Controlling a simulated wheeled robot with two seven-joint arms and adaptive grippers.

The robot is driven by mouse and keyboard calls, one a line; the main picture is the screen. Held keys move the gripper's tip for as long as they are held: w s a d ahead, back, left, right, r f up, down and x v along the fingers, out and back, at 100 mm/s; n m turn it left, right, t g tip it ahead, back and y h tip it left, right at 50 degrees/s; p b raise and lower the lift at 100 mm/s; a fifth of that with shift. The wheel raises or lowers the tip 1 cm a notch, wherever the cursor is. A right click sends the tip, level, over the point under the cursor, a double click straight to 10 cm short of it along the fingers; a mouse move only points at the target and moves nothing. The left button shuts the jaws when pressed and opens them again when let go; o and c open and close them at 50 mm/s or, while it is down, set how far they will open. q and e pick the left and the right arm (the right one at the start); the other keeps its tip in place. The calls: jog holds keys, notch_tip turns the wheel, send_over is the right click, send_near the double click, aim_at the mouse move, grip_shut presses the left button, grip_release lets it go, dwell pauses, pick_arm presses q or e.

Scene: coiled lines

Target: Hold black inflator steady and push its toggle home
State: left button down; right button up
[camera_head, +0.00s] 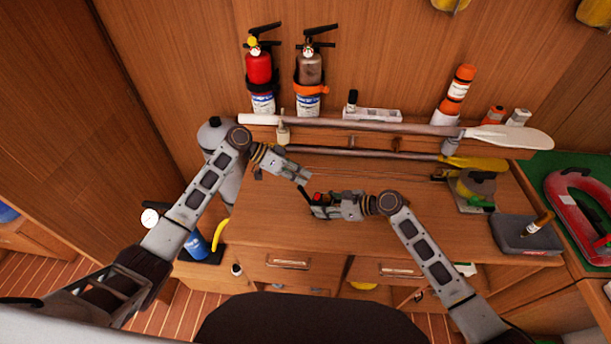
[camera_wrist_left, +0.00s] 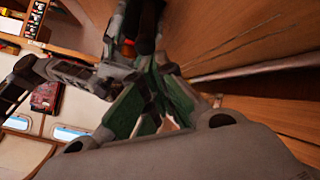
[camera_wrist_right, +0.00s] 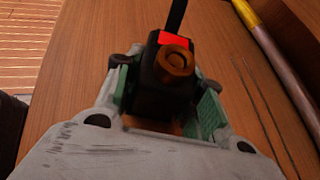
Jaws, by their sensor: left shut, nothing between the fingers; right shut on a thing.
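The black inflator (camera_wrist_right: 165,80) is between the green pads of my right gripper (camera_wrist_right: 158,88), with a red patch and a round brass-coloured part facing the right wrist camera. A thin black piece (camera_wrist_right: 177,17) rises from its top; I cannot tell whether this is the toggle. In the head view the inflator's red part (camera_head: 319,197) shows at my right gripper (camera_head: 322,204), above the bench. My left gripper (camera_head: 305,177) is shut and empty, just above and left of the inflator, close to the black piece (camera_head: 305,194). Contact between them is unclear.
The wooden bench (camera_head: 265,235) is clear around the grippers. Behind lie a white-bladed paddle (camera_head: 515,136) and a yellow-bladed one (camera_head: 475,163). Two extinguishers, red (camera_head: 259,72) and brown-grey (camera_head: 310,72), stand at the back. A grey box (camera_head: 525,236) is at right.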

pick_arm(q)
jog(key=a+f+h, duration=0.1)
jog(key=w+a+f+h, duration=0.1)
jog(key=a, duration=0.1)
jog(key=shift+n+g+h, duration=0.3)
jog(key=shift+h, duration=0.1)
jog(key=shift+s+d, duration=0.1)
jog(key=shift+d, duration=0.05)
jog(key=shift+s+d+r, duration=0.1)
jog(key=shift+s+d, duration=0.1)
jog(key=shift+d, duration=0.4)
jog(key=shift+w+d+r, duration=0.1)
dwell(0.4)
